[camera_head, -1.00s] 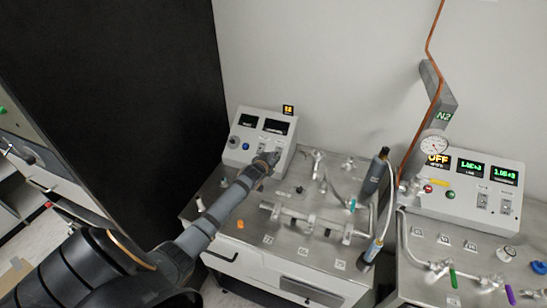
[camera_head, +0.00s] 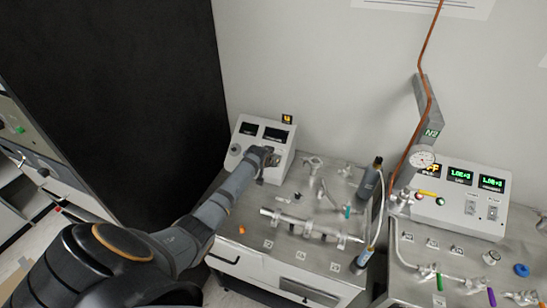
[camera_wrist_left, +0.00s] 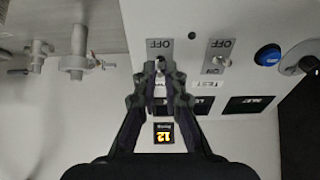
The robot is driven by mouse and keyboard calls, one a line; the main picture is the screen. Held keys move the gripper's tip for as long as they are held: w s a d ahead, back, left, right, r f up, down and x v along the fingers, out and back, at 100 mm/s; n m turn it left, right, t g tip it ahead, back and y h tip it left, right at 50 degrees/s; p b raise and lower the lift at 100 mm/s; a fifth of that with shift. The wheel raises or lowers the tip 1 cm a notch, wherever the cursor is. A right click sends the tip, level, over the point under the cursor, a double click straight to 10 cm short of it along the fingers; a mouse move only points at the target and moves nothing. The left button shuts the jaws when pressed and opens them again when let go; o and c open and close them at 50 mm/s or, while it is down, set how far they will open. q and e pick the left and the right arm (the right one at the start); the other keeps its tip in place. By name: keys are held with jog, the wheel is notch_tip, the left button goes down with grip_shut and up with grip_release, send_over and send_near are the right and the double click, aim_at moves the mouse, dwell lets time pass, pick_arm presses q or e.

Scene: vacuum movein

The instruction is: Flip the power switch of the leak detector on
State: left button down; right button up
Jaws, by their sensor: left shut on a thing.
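The leak detector (camera_head: 286,163) is a pale box with dark displays on its sloped front, at the back of the left bench. In the head view my left gripper (camera_head: 270,158) reaches across its front and hides part of the panel. In the left wrist view, which looks upside down, my left gripper (camera_wrist_left: 161,72) is shut on a toggle switch (camera_wrist_left: 160,62) on a metal plate. OFF is readable at the plate's upper edge there; the fingers cover the rest. A second toggle switch (camera_wrist_left: 219,60), with OFF and TEST labels, stands beside it, untouched. My right gripper is not in view.
A blue button (camera_wrist_left: 268,55) and a dark knob (camera_wrist_left: 300,65) lie farther along the panel. Metal pipe fittings (camera_head: 311,225) and a grey torch-like cylinder (camera_head: 371,178) stand on the bench. Another control box (camera_head: 455,212) is at right. A black wall (camera_head: 120,90) rises at left.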

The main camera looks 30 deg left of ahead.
pick_arm(q)
jog(key=shift+w+a+r+g, duration=0.1)
jog(key=shift+w+r+g, duration=0.3)
jog(key=shift+g, duration=0.5)
jog(key=w+g+h+b, duration=0.1)
jog(key=g+b, duration=0.1)
jog(key=b, duration=0.2)
jog(key=shift+a+g, duration=0.1)
jog(key=shift+g, duration=0.2)
jog(key=shift+w+r+g+b, duration=0.25)
jog(key=shift+g+b, duration=0.25)
jog(key=shift+b, duration=0.8)
jog(key=shift+a, duration=0.1)
jog(key=c, duration=1.4)
grip_release()
jog(key=shift+c, duration=0.2)
